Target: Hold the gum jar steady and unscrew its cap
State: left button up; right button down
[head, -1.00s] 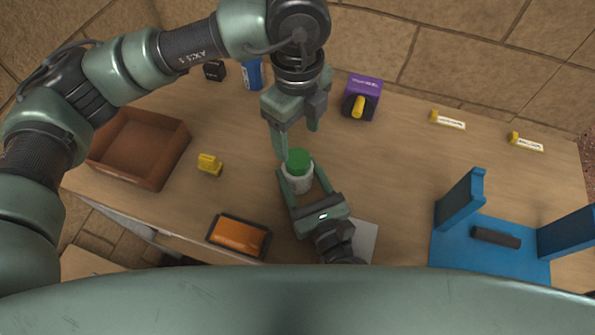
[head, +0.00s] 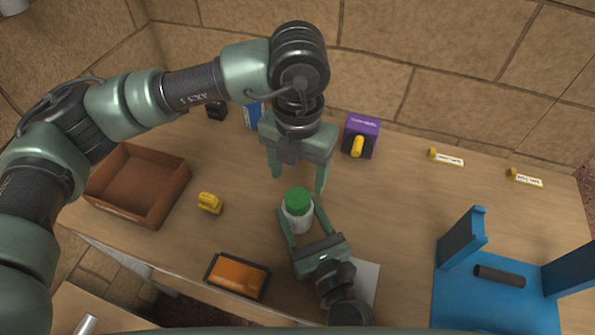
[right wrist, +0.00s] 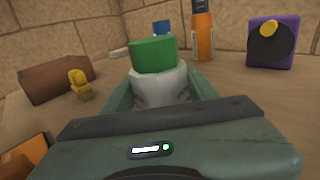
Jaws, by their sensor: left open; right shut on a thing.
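The gum jar (head: 298,219) is whitish with a green cap (head: 298,200) on top. It stands near the middle front of the table. My right gripper (head: 297,222) is shut around the jar's body from the front. The right wrist view shows the white jar (right wrist: 160,88) between its fingers, with the green cap (right wrist: 154,54) above them. My left gripper (head: 298,184) points down, open and empty, with its fingers spread left and right above the cap. It does not show in the right wrist view, so it appears clear of the cap.
A brown tray (head: 181,184) and a yellow object (head: 210,203) lie left. An orange-topped block (head: 238,276) is front left. A purple box (head: 361,126) stands behind. A blue stand (head: 458,290) is right. An orange bottle (right wrist: 203,38) shows behind the jar.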

aim_at(297, 197)
pick_arm(q)
jog(key=m, duration=0.9)
jog(key=shift+m, duration=0.3)
jog(key=m, duration=0.4)
jog(key=shift+m, duration=0.4)
jog(key=m, duration=1.3)
jog(key=shift+m, duration=0.4)
jog(key=m, duration=1)
jog(key=shift+f+m, duration=0.3)
jog(key=shift+m, duration=0.2)
notch_tip(297, 197, down, 7)
jog(key=shift+f, duration=0.2)
